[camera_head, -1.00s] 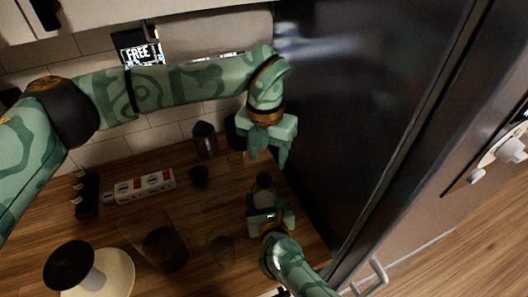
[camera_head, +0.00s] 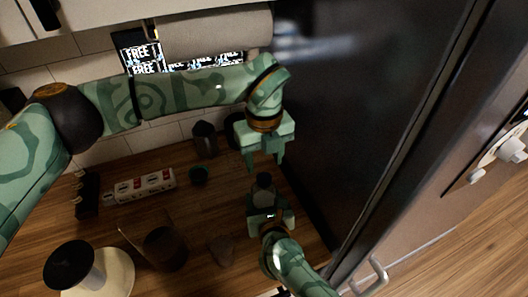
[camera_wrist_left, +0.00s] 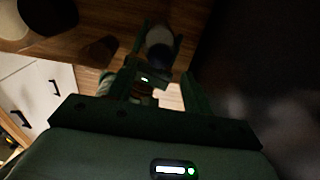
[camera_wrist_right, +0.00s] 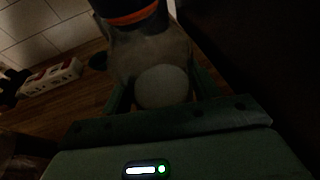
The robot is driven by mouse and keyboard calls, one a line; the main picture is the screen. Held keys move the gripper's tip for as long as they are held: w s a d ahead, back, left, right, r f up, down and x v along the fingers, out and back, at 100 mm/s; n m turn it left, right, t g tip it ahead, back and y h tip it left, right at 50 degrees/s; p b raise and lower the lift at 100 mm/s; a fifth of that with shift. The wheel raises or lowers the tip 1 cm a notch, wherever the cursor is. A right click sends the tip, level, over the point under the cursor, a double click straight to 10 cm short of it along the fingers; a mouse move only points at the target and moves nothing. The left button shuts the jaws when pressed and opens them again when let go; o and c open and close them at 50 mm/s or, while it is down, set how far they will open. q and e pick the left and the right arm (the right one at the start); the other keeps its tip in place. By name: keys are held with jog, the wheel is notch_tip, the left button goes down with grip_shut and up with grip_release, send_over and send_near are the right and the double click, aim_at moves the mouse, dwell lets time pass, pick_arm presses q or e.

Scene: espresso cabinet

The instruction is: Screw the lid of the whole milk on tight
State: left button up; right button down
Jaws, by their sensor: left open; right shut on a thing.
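The milk bottle (camera_head: 263,197) stands upright on the wooden counter with a dark lid (camera_head: 264,180) on top. In the right wrist view the bottle body (camera_wrist_right: 150,52) is pale and see-through, with an orange band below the dark lid (camera_wrist_right: 120,7). How tight the lid sits cannot be told. My right gripper (camera_head: 267,211) is shut on the bottle body from the front. My left gripper (camera_head: 265,160) is open and empty, fingers pointing down, just above the lid and apart from it. The left wrist view is dark; the bottle (camera_wrist_left: 160,47) shows beyond the fingers.
A tall dark fridge (camera_head: 360,110) stands close on the right.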

aim_at(264, 177)
pick_arm(q)
notch_tip(264, 177, down, 6)
jog(key=shift+f, duration=0.25)
jog(key=c, duration=1)
jog(key=m, duration=0.3)
jog(key=shift+m, duration=0.3)
jog(key=shift+o, duration=0.2)
jog(key=m, duration=1.3)
jog(key=shift+f, duration=0.1)
